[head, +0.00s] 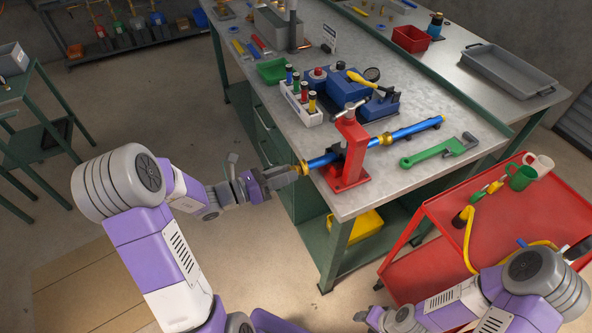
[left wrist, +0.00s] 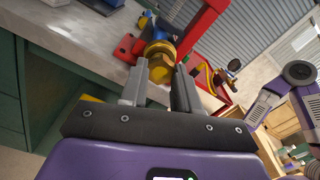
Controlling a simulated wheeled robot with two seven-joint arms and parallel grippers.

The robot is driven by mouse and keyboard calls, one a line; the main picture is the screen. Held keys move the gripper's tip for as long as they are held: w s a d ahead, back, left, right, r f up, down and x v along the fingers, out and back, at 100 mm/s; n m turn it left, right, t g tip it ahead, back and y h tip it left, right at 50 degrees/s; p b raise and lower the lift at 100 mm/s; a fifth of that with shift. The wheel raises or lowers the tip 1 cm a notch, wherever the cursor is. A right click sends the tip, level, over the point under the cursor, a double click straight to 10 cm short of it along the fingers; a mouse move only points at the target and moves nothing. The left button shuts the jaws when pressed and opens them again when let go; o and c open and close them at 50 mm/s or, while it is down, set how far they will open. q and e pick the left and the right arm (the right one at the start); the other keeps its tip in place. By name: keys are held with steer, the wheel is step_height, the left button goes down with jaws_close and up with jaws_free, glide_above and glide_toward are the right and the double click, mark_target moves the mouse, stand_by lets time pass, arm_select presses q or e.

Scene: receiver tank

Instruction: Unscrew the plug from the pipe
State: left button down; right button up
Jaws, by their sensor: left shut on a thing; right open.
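The blue pipe (head: 407,131) lies across the bench corner, clamped in a red vise (head: 350,160). Its near end points left past the bench edge and carries the brass plug (head: 303,167). My left gripper (head: 294,172) is at that end, shut on the plug. In the left wrist view the brass hex plug (left wrist: 161,69) sits between the two grey fingers of the left gripper (left wrist: 158,84), with the red vise (left wrist: 198,42) just behind. My right gripper (head: 366,316) is low at the bottom of the head view, open, away from the pipe; its fingers are hard to make out.
A green wrench (head: 430,154) lies right of the vise. Behind the pipe are a blue manifold (head: 345,92) with a gauge and a white bottle rack (head: 300,105). A red cart (head: 484,228) with mugs and a yellow hose stands right.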

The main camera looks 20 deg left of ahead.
arm_select(q)
steer(key=p+v, duration=0.1)
steer(key=v, duration=0.5)
stand_by(0.5)
